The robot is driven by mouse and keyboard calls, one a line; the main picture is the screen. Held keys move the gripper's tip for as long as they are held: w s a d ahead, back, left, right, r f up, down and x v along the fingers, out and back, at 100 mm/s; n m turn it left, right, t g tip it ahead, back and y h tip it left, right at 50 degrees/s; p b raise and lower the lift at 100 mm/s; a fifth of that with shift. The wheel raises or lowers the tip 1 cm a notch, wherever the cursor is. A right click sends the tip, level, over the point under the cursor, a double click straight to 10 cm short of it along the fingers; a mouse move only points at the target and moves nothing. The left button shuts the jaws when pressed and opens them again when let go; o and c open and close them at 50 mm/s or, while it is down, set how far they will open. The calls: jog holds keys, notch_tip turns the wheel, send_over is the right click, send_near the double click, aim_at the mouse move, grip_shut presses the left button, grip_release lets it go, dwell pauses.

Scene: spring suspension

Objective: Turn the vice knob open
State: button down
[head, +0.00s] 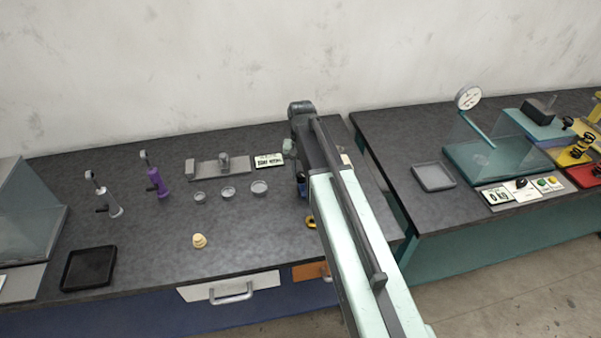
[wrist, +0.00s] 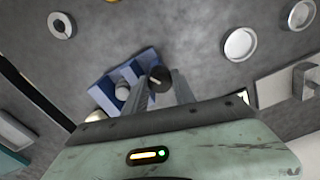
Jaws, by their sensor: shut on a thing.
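The blue vice (wrist: 117,88) stands on the dark bench and shows left of centre in the wrist view. A light round part (wrist: 122,91) sits between its blue blocks. The dark round vice knob (wrist: 160,78) is at its right side. My gripper (wrist: 161,85) has its two grey fingers on either side of the knob and is shut on it. In the head view a small blue part of the vice (head: 301,184) shows left of my arm; my arm hides the rest and the fingertips.
Several small round dishes (head: 228,193) and a grey scale-like device (head: 222,166) stand left of my arm. A second bench (head: 445,205) with a grey tray (head: 433,177) stands at right, across a gap.

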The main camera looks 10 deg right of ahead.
aim_at(301, 174)
jog(key=n, duration=0.6)
jog(key=shift+n, duration=0.3)
jog(key=n, duration=0.5)
jog(key=shift+n, duration=0.4)
jog(key=c, duration=1)
grip_release()
jog(key=shift+c, duration=0.2)
notch_tip(301, 174, up, 8)
jog(key=p, duration=0.8)
jog(key=shift+f, duration=0.1)
